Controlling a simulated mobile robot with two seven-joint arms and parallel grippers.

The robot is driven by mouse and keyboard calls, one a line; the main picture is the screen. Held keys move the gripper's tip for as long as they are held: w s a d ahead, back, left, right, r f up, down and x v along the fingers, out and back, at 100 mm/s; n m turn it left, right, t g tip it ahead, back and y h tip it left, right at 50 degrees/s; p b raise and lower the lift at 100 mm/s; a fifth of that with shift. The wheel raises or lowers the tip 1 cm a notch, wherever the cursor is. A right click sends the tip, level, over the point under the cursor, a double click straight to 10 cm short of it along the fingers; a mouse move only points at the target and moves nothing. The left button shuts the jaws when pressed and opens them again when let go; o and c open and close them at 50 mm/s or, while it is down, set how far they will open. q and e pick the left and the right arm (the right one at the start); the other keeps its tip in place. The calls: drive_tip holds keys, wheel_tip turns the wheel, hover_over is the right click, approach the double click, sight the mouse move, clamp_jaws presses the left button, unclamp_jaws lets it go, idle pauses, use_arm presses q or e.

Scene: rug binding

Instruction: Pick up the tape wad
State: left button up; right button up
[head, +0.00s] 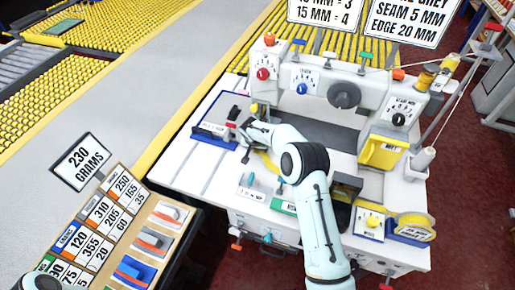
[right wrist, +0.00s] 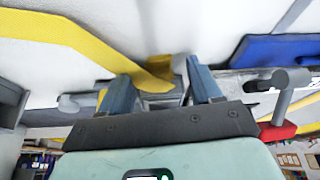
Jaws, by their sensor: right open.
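My right gripper (head: 246,150) reaches over the white top of the sewing machine table, left of the machine. In the right wrist view its two blue-grey fingers (right wrist: 161,88) are apart. A small mustard-yellow lump (right wrist: 160,66), which looks like the tape wad, shows just beyond and between the fingertips. A yellow strip (right wrist: 70,38) runs up to it from the left; I cannot tell whether they are joined or whether a finger touches the lump. In the head view a yellow strip (head: 268,164) shows beside the gripper, and the arm hides much there. My left gripper is out of view.
The sewing machine (head: 342,92) with knobs stands just behind. A blue tray (head: 214,133) lies left of the gripper. A board with number cards (head: 147,243) is at lower left.

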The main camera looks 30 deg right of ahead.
drive_tip(key=shift+s, duration=0.1)
drive_tip(key=c, duration=1.1)
drive_tip(key=shift+r, duration=0.1)
